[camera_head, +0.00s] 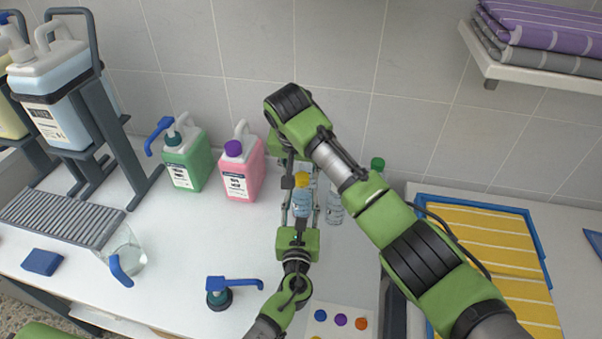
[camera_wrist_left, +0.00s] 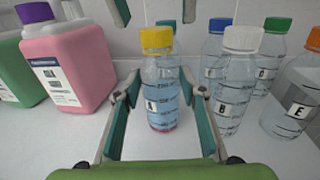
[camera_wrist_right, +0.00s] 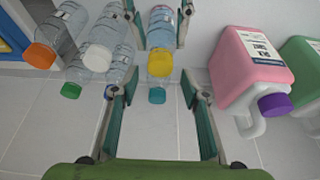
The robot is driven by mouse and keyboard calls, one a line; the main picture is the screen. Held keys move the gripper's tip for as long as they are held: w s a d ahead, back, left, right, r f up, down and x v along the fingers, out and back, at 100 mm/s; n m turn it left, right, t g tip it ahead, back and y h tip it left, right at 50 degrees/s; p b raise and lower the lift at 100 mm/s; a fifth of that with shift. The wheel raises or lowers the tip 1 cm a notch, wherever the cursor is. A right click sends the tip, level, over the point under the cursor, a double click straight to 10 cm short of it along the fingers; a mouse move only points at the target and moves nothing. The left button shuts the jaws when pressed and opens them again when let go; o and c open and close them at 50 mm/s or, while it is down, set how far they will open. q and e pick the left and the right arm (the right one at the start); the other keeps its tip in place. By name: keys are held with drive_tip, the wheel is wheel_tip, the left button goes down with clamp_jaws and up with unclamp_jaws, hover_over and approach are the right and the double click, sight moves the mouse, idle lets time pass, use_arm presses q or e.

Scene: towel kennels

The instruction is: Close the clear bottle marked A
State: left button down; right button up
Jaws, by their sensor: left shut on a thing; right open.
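The clear bottle A (camera_wrist_left: 163,105) stands upright with a label reading A, and a yellow cap (camera_wrist_left: 157,40) sits on its top. I cannot tell how tight the cap is. It shows small in the head view too (camera_head: 301,204). My left gripper (camera_wrist_left: 163,92) is shut on the bottle's body, a finger on each side. My right gripper (camera_wrist_right: 160,80) is open above the bottle, its fingers on either side of the yellow cap and apart from it. The right arm crosses the head view and partly hides the bottle area.
Close to bottle A stand several clear bottles, including the white-capped bottle B (camera_wrist_left: 232,85) and orange-capped bottle E (camera_wrist_left: 296,105). A pink jug (camera_head: 238,172) and a green jug (camera_head: 187,160) stand to the left. A blue-handled pump (camera_head: 222,292) lies in front.

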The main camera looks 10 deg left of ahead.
wheel_tip(320, 180, up, 3)
drive_tip(key=shift+f, duration=0.15)
drive_tip(key=o, duration=0.6)
drive_tip(key=shift+c, duration=0.2)
drive_tip(key=shift+f, duration=0.1)
